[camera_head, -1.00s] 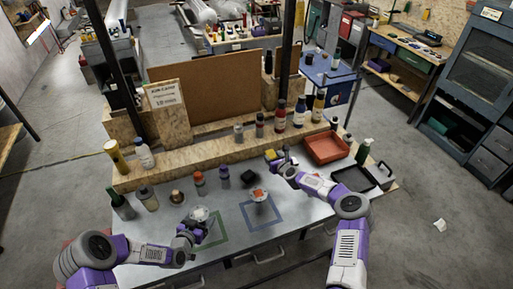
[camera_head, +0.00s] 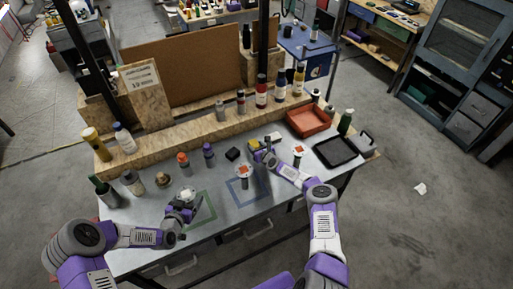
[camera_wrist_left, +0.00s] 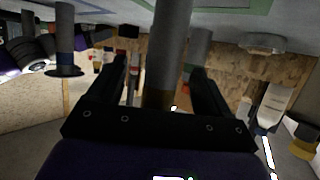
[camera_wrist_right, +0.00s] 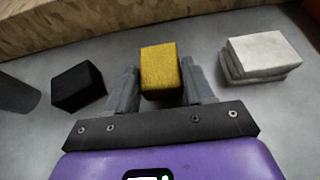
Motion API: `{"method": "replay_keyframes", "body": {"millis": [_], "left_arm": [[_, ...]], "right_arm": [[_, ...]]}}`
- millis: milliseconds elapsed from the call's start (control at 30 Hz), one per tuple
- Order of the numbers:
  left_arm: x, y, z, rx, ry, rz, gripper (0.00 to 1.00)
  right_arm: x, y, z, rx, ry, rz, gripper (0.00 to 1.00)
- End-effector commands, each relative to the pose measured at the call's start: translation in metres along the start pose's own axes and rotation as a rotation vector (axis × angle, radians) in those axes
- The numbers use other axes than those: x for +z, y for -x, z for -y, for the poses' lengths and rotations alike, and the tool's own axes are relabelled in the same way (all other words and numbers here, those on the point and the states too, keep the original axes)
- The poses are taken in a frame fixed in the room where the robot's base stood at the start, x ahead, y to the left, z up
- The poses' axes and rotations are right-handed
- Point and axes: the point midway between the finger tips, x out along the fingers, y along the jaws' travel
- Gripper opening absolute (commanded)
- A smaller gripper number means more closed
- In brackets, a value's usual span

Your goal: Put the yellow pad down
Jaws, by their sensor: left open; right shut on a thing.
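The yellow pad (camera_wrist_right: 160,68) is between the fingers of my right gripper (camera_wrist_right: 160,90), which is shut on it. In the head view the yellow pad (camera_head: 253,145) is low over the back of the grey table (camera_head: 217,179); I cannot tell if it touches the top. A black pad (camera_wrist_right: 78,87) lies to its left and a stack of white pads (camera_wrist_right: 263,55) to its right, both apart from it. My left gripper (camera_head: 184,202) is open at the table's front left, with a grey upright cylinder (camera_wrist_left: 168,50) between its fingers.
A wooden ledge (camera_head: 200,127) with bottles runs behind the pads. A red tray (camera_head: 309,120) and a black tray (camera_head: 335,151) stand to the right. Posts with orange and white tops (camera_head: 244,170) stand near the blue square. Several bottles stand at the left.

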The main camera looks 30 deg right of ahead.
Motion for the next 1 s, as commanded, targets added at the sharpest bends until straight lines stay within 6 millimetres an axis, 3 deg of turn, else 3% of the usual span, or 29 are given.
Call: {"method": "replay_keyframes", "body": {"millis": [200, 233, 367, 767, 1000], "left_arm": [[0.000, 0.000, 0.000, 0.000, 0.000, 0.000, 0.79], [0.000, 0.000, 0.000, 0.000, 0.000, 0.000, 0.79], [0.000, 0.000, 0.000, 0.000, 0.000, 0.000, 0.79], [0.000, 0.000, 0.000, 0.000, 0.000, 0.000, 0.79], [0.000, 0.000, 0.000, 0.000, 0.000, 0.000, 0.79]], "right_arm": [[-0.004, -0.002, -0.001, 0.000, -0.001, 0.001, 0.18], [-0.003, -0.002, 0.000, 0.000, 0.000, 0.001, 0.57], [-0.002, -0.001, -0.001, 0.001, 0.001, 0.001, 0.77], [0.000, 0.000, 0.000, 0.001, 0.004, 0.000, 0.78], [0.004, 0.017, 0.000, 0.004, 0.003, 0.007, 0.78]]}}
